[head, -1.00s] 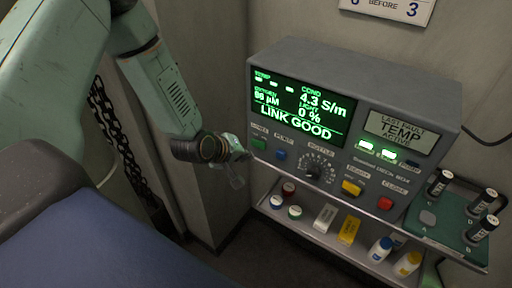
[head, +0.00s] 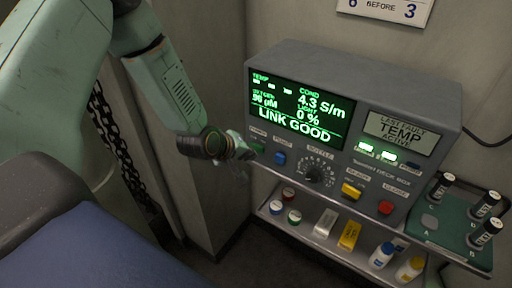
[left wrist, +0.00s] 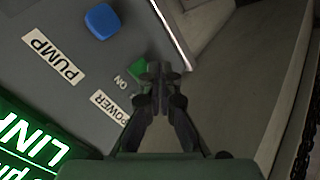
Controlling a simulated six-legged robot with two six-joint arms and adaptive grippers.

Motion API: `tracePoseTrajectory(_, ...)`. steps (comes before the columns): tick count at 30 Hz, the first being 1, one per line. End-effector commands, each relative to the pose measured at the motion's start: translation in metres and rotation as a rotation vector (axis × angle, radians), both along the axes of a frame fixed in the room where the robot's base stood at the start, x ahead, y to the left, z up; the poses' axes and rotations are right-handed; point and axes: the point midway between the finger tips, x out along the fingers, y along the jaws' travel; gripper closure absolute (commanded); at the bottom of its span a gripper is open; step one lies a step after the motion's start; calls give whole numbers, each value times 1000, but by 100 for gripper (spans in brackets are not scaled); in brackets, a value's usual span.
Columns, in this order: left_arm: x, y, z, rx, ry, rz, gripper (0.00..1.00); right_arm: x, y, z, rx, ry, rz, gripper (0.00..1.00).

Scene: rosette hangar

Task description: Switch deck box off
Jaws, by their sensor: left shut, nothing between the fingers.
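The deck box (head: 350,75) is a grey console on a shelf, with a lit green screen reading LINK GOOD. Its green power switch (head: 257,147) is at the lower left of the front, and the left wrist view shows it (left wrist: 137,71) beside ON and POWER labels. A blue pump button (head: 280,158) is just right of it and also shows in the left wrist view (left wrist: 102,21). My left gripper (head: 248,154) is shut and empty, with its tips close by the green switch, partly covering it in the wrist view. I cannot tell whether they touch. My right gripper is out of view.
A bottle dial (head: 314,174), a yellow button (head: 351,191) and a red button (head: 385,208) are farther right on the front. Jars and bottles stand on the shelf (head: 300,240) below. A green rack (head: 430,222) with black-capped vials is at the right.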

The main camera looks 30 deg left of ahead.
Motion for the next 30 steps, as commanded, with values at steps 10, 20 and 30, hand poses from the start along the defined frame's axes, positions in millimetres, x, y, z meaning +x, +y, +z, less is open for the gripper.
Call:
tracePoseTrajectory(10, 0, 0, 0, 0, 0, 0, 100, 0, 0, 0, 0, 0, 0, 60)
tracePoseTrajectory(20, 0, 0, 0, 0, 0, 0, 100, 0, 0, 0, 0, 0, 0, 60)
tracePoseTrajectory(30, 8, 2, -1, 0, -1, 0, 100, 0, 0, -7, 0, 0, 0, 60)
